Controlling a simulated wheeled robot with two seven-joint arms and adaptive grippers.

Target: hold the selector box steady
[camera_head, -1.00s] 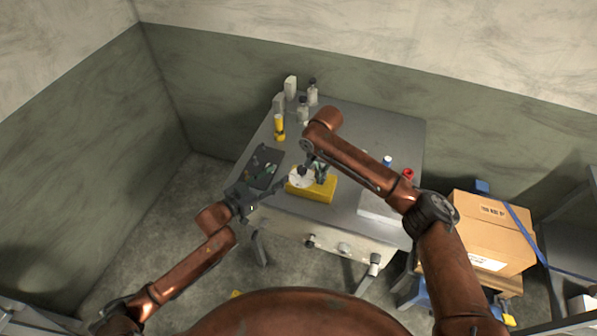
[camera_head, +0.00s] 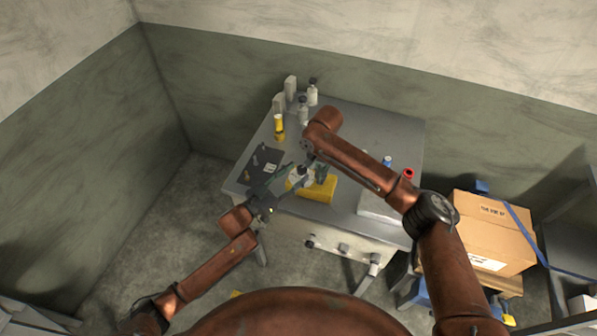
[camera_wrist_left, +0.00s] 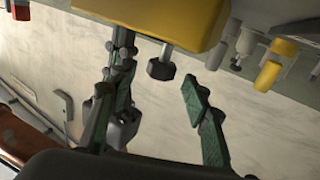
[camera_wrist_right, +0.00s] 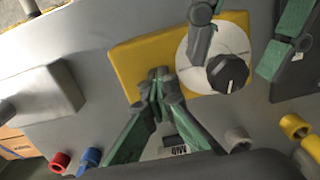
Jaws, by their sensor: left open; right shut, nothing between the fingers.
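The selector box is a yellow box (camera_head: 318,191) on the grey table, with a white dial and a black knob (camera_wrist_right: 228,72) at one end. My right gripper (camera_wrist_right: 160,80) is shut and empty, its fingertips over the yellow top; I cannot tell whether they touch it. In the head view it is partly hidden by its own arm. My left gripper (camera_head: 297,172) is open at the dial end. In the left wrist view its fingers (camera_wrist_left: 157,75) appear on either side of the knob, apart from it. In the right wrist view one left finger overlaps the dial.
A dark plate (camera_head: 265,168) with small pegs lies left of the box. A yellow cylinder (camera_head: 279,127) and several bottles (camera_head: 312,94) stand behind. A pale box (camera_head: 380,206), a blue cap (camera_head: 387,161) and a red ring (camera_head: 408,174) are at right. The back right table is clear.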

